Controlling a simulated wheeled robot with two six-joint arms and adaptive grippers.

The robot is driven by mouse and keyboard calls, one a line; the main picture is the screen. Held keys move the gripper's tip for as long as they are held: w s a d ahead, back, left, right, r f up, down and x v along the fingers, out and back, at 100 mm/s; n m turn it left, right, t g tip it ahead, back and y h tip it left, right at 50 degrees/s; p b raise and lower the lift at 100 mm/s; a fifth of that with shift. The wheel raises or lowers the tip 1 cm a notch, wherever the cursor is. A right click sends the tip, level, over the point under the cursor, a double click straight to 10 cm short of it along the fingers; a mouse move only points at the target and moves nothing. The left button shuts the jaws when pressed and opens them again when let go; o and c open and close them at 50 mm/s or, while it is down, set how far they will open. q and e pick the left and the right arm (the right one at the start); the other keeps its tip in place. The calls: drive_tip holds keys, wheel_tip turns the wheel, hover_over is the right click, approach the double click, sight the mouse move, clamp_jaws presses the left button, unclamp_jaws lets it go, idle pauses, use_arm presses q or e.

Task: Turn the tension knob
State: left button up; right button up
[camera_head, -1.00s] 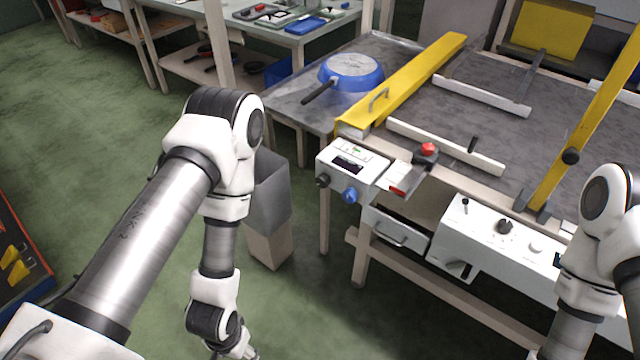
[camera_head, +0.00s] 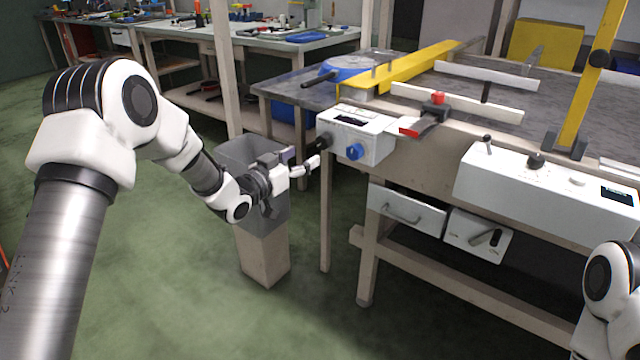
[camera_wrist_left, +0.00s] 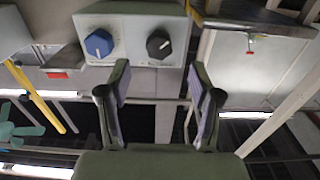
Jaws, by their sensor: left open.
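A white control box (camera_head: 375,148) at the table's front left corner carries a black knob (camera_head: 324,141) and a blue knob (camera_head: 355,151). Which one is the tension knob cannot be read. My left gripper (camera_head: 308,164) is open and empty, just left of the black knob and apart from it. In the left wrist view the black knob (camera_wrist_left: 158,43) lies beyond the gap between the open fingers (camera_wrist_left: 160,80), with the blue knob (camera_wrist_left: 98,43) to its left. Both knobs have a pale pointer line. Only a link of my right arm shows; its gripper is out of frame.
A grey bin (camera_head: 262,215) stands below and behind my left gripper. A red button (camera_head: 437,98) and a second white panel (camera_head: 548,190) sit to the right along the table front. A blue pan (camera_head: 345,66) lies behind the box. Green floor in front is clear.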

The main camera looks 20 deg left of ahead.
sight(321, 144)
use_arm(q)
drive_tip(key=b+x, duration=0.1)
drive_tip(key=x, duration=0.6)
drive_tip(key=shift+w+d+r, duration=0.15)
drive_tip(key=shift+w, duration=0.2)
drive_tip(key=c, duration=1.1)
